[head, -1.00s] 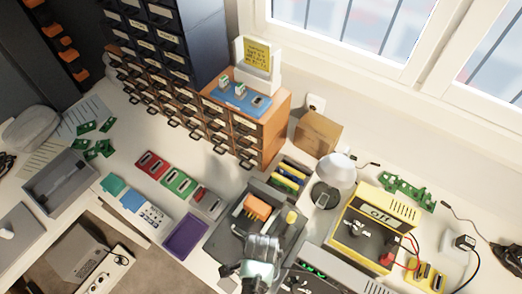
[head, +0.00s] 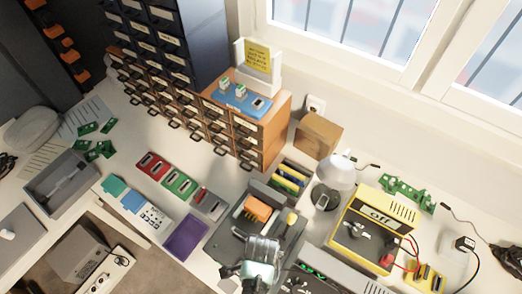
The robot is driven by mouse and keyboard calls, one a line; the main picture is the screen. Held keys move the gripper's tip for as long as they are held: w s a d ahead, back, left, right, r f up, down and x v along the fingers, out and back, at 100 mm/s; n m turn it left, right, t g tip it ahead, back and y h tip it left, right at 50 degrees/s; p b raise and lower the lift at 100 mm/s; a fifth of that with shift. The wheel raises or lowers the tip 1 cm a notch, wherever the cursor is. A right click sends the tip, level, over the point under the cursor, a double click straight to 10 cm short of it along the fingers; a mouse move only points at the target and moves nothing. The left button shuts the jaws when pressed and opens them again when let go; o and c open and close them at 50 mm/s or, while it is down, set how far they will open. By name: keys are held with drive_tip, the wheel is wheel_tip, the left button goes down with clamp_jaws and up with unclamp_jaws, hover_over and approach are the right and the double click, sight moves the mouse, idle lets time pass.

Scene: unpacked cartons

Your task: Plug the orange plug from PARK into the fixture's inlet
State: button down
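A dark grey fixture (head: 224,243) stands on the bench at the lower middle of the head view. An orange ribbed block (head: 258,208) sits in its upper part; I cannot tell whether it is the orange plug or part of the fixture. My gripper (head: 263,247) is over the front right of the fixture, just below the orange block in the picture. The gripper's fingertips are hidden by its own body, so its opening and anything held do not show. The inlet and any PARK label cannot be made out.
Red, green and grey-red trays (head: 180,183) and a purple tray (head: 185,238) lie left of the fixture. A white lamp (head: 336,172) and a yellow power unit (head: 376,222) stand right. A drawer cabinet (head: 262,140) is behind. Clear bench shows between the trays and cabinet.

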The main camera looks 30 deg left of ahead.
drive_tip(key=shift+f, duration=0.75)
idle(1.3)
drive_tip(key=c, duration=0.7)
unclamp_jaws()
wheel_tip(320, 180, up, 13)
drive_tip(key=shift+r, duration=0.1)
